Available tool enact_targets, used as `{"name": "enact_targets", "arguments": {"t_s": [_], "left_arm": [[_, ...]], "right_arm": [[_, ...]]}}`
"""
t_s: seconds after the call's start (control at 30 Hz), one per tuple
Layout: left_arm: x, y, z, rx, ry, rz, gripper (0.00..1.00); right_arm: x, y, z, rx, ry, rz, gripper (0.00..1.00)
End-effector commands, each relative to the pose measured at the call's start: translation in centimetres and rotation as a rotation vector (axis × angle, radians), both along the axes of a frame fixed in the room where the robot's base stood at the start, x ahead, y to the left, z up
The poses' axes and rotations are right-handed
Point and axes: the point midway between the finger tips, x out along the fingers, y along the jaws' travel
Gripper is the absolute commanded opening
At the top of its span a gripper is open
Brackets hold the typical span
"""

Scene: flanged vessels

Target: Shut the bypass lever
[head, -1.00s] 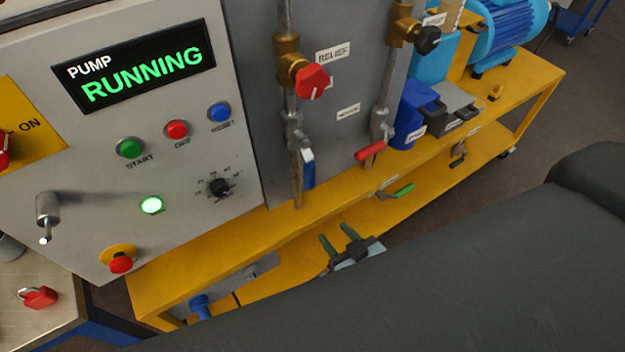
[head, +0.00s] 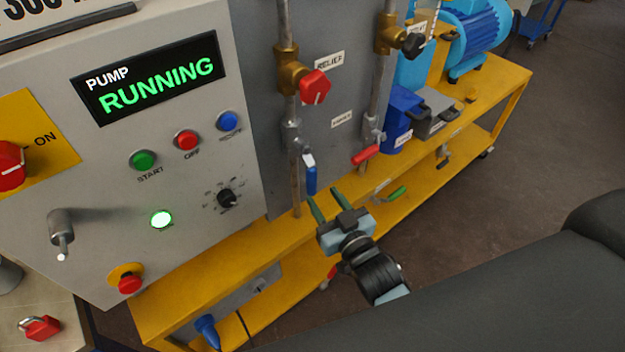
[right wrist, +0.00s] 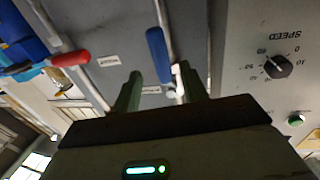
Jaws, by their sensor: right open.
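A blue-handled lever (head: 310,175) hangs down from a vertical pipe on the grey panel. A red-handled lever (head: 366,154) sits on the pipe to its right. A small label (head: 342,119) between them is too blurred to read, so I cannot tell which is the bypass lever. My right gripper (head: 324,198) is open and empty, just below and beside the blue handle in the head view. In the right wrist view, the blue handle (right wrist: 157,50) shows between and beyond the green fingertips (right wrist: 159,75); I see no clear contact. My left gripper is not in view.
The control cabinet (head: 140,200), with its buttons and a crank-like handle (head: 62,232), stands left. A red relief knob (head: 315,87) is above the blue lever. A green lever (head: 397,194) is low on the yellow frame (head: 230,250). Floor is open at right.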

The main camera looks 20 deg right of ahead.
Motion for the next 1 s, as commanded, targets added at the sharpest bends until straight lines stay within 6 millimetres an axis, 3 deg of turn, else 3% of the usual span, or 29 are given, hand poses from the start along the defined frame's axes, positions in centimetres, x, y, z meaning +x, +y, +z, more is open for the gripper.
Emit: {"name": "enact_targets", "arguments": {"t_s": [0.4, 0.87, 1.0], "left_arm": [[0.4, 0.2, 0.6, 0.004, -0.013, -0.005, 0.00], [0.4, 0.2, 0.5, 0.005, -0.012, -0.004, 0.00], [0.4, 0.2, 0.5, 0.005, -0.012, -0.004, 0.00]], "right_arm": [[5.7, 0.9, 0.2, 0.000, -0.002, 0.000, 0.43], [6.8, 1.1, 0.1, 0.001, 0.000, 0.000, 0.43], [6.8, 1.1, 0.1, 0.000, 0.000, 0.000, 0.25]]}}
